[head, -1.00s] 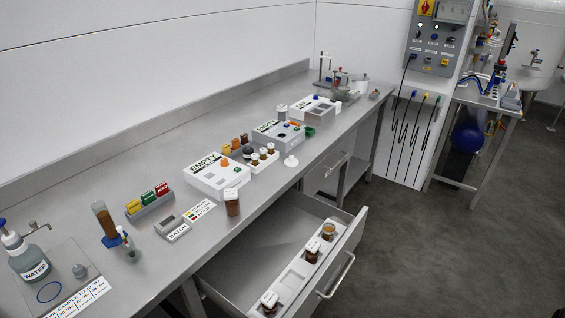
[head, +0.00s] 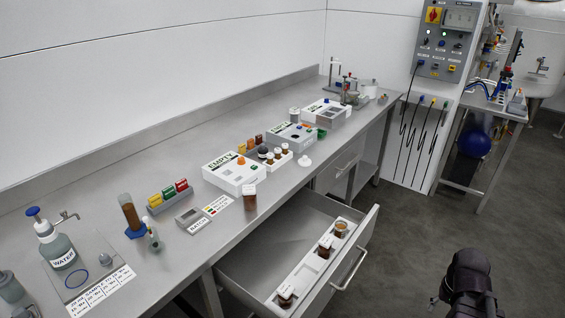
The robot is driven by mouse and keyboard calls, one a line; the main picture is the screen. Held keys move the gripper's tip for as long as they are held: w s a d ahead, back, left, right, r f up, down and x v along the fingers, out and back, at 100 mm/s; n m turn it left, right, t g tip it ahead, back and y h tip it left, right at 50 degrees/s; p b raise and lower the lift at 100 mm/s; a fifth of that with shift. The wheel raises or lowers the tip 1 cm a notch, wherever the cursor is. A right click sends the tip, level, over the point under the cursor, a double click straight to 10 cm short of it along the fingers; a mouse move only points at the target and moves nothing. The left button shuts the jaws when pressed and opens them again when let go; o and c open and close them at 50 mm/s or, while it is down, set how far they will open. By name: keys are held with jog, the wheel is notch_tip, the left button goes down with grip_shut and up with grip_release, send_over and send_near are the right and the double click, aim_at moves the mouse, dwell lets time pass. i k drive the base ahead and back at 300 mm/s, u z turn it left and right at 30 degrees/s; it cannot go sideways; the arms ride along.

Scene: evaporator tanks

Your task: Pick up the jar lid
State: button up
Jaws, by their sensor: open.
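A small white lid with a raised middle (head: 304,162) lies on the front part of the steel bench, right of the white tray of small jars. It looks like the jar lid. In the open drawer, a jar of brown contents (head: 341,229) at the far end shows no white cap. My gripper (head: 467,302) is at the bottom right, dark and partly cut off by the frame edge. It is over the floor, right of the drawer and well apart from the lid. It is open, and I see nothing in it.
The open drawer (head: 262,262) juts out from the bench between my gripper and the bench. A capped brown jar (head: 250,197) stands near the bench edge. White boxes (head: 235,172) stand behind the lid and to its left. The floor at right is clear.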

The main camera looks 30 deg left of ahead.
aim_at(305, 161)
jog(key=u, duration=0.7)
jog(key=k, duration=0.6)
jog(key=z, duration=0.05)
jog(key=i, duration=0.6)
jog(key=u, duration=0.05)
